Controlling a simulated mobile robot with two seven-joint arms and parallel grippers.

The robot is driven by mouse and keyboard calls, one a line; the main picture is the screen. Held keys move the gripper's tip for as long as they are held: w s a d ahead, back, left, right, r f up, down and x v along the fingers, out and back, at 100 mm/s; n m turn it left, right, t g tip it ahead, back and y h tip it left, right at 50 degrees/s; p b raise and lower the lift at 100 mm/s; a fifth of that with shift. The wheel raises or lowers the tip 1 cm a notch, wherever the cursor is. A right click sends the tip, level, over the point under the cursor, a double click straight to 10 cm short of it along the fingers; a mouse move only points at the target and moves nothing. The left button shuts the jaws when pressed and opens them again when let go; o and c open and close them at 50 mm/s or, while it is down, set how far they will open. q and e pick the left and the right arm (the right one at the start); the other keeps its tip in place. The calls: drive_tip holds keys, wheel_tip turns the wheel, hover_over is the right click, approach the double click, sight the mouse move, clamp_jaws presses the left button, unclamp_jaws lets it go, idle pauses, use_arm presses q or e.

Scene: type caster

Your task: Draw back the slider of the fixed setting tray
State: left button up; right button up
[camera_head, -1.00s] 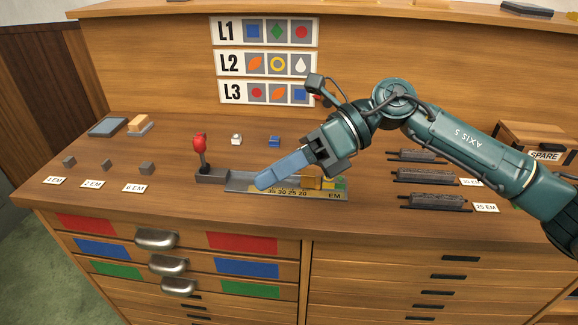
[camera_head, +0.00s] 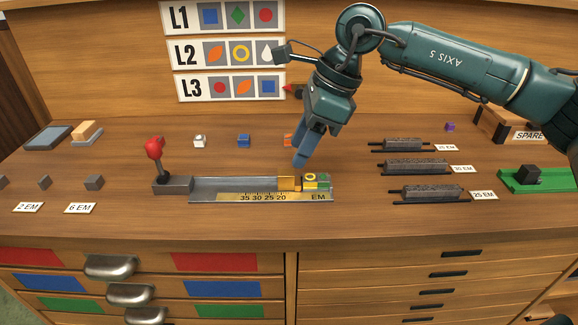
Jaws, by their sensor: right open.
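The fixed setting tray (camera_head: 225,189) is a grey channel on the cabinet top, with a brass scale (camera_head: 262,197) along its front. Right beside the slider, small blocks (camera_head: 316,181) with a yellow ring and green parts sit at the tray's end. A red-knobbed lever (camera_head: 154,150) rises from a dark block at the tray's left end. My right gripper (camera_head: 301,162) points down, open and empty, just above and behind the tray's right end, apart from the slider. My left gripper is not in view.
Dark bars on racks (camera_head: 417,167) stand to the right. A green tray (camera_head: 545,182) holds a black block.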

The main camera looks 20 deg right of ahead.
sight(287, 172)
drive_tip(key=shift+x, duration=2.75)
drive_tip(key=shift+c, duration=0.4)
clamp_jaws()
